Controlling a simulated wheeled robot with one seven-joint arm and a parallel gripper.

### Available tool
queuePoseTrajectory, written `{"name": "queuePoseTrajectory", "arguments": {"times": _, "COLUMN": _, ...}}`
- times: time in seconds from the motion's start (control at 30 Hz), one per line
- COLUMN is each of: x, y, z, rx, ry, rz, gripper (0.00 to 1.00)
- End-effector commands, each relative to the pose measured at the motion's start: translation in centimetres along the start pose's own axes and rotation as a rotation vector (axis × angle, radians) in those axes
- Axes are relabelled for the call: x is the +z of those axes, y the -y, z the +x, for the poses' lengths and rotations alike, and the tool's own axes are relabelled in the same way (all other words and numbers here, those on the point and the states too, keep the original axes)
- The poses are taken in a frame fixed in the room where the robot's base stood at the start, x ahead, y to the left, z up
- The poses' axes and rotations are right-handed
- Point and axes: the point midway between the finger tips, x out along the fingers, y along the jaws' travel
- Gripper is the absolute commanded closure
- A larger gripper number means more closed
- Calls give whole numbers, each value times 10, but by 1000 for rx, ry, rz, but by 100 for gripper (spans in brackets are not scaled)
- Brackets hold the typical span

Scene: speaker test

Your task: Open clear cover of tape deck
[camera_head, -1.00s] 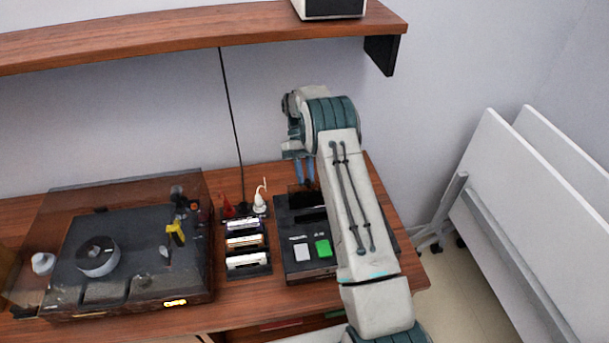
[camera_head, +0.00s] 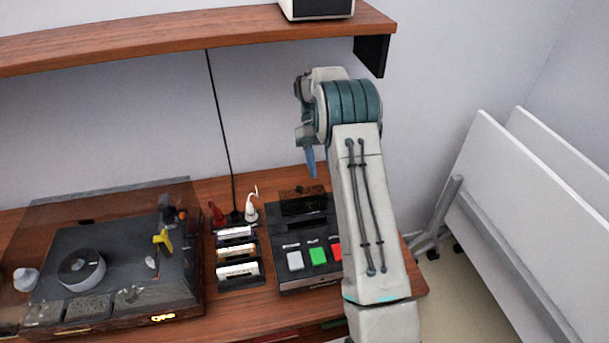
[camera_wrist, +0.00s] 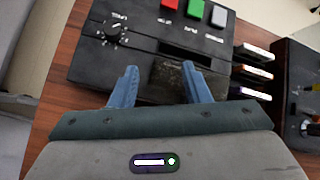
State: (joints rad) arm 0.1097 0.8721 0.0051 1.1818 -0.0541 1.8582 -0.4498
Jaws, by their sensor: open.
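The black tape deck (camera_head: 304,262) sits on the wooden table, partly hidden by my arm in the head view; it also shows in the wrist view (camera_wrist: 110,62). Its clear, dark-tinted cover (camera_wrist: 172,84) appears raised at the deck's rear edge, with the dark cassette slot (camera_wrist: 188,50) exposed beside it. In the head view the cover (camera_head: 304,191) is small and its exact tilt is hard to tell. My gripper (camera_head: 311,172) is above the deck's rear. In the wrist view my gripper (camera_wrist: 159,70) is open, its blue fingers spread either side of the cover, with no visible grip.
A rack of cassettes (camera_head: 238,272) stands left of the deck, and a turntable (camera_head: 105,265) under a clear lid is farther left. A shelf (camera_head: 200,35) overhangs the back. White panels (camera_head: 520,200) lean at the right.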

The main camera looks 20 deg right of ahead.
Motion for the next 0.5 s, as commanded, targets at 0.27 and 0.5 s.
{"name": "queuePoseTrajectory", "arguments": {"times": 0.27, "x": 46, "y": -23, "z": -3, "rx": 0, "ry": -1, "rz": 1, "gripper": 57}}
{"name": "queuePoseTrajectory", "arguments": {"times": 0.5, "x": 58, "y": -28, "z": -4, "rx": 0, "ry": 0, "rz": -1, "gripper": 57}}
